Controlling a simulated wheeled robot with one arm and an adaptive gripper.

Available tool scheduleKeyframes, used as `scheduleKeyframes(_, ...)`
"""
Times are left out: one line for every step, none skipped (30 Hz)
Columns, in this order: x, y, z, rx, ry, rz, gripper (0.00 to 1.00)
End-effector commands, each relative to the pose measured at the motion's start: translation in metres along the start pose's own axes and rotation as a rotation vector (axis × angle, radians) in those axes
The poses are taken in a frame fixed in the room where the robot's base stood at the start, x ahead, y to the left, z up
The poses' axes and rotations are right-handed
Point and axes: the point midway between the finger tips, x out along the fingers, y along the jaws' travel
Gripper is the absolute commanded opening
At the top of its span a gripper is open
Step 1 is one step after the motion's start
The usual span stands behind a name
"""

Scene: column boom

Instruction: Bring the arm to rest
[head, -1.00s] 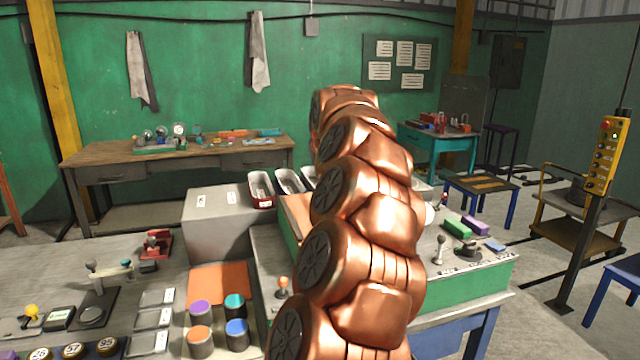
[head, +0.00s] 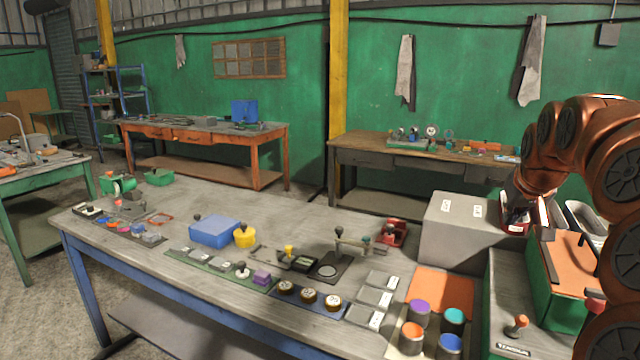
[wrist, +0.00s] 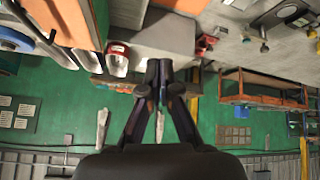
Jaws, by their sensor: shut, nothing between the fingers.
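My copper arm rises along the right edge of the head view and bends over leftward, its far end low near a red-rimmed bin (head: 516,222). My gripper (wrist: 159,70) shows clearly in the wrist view, its two dark fingers meeting at the tips with nothing between them. In that view, which is upside down, the fingertips appear just past the edge of a pale grey box (wrist: 165,32). In the head view I cannot make out the fingers, and I cannot tell whether they touch the bin or the box.
A long workbench (head: 180,215) carries a blue box (head: 214,231), coloured-top cylinders (head: 411,337), a lever fixture (head: 335,265) and small parts. The grey box (head: 462,232) stands at its right end. A wooden bench (head: 350,150) stands behind, with open floor between the benches.

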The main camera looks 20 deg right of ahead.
Motion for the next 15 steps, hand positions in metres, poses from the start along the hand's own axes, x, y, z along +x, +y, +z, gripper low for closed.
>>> scheduleKeyframes(-0.002, -0.033, 0.007, -0.039, -0.02, -0.035, 0.0)
scheduleKeyframes(-0.002, -0.051, 0.014, -0.061, -0.037, -0.054, 0.0)
scheduleKeyframes(-0.002, -0.074, 0.023, -0.087, -0.059, -0.079, 0.0)
scheduleKeyframes(-0.003, -0.09, 0.03, -0.107, -0.075, -0.097, 0.0)
scheduleKeyframes(-0.004, -0.107, 0.039, -0.126, -0.093, -0.115, 0.0)
scheduleKeyframes(-0.006, -0.129, 0.051, -0.154, -0.116, -0.136, 0.0)
scheduleKeyframes(-0.008, -0.143, 0.061, -0.173, -0.133, -0.15, 0.0)
scheduleKeyframes(-0.01, -0.159, 0.072, -0.193, -0.154, -0.166, 0.0)
scheduleKeyframes(-0.012, -0.177, 0.088, -0.219, -0.183, -0.184, 0.0)
scheduleKeyframes(-0.015, -0.191, 0.1, -0.237, -0.203, -0.198, 0.0)
scheduleKeyframes(-0.017, -0.203, 0.114, -0.257, -0.224, -0.208, 0.0)
scheduleKeyframes(-0.021, -0.219, 0.133, -0.282, -0.256, -0.222, 0.0)
scheduleKeyframes(-0.023, -0.229, 0.147, -0.3, -0.279, -0.232, 0.0)
scheduleKeyframes(-0.026, -0.239, 0.163, -0.316, -0.305, -0.241, 0.0)
scheduleKeyframes(-0.03, -0.25, 0.183, -0.339, -0.338, -0.249, 0.0)
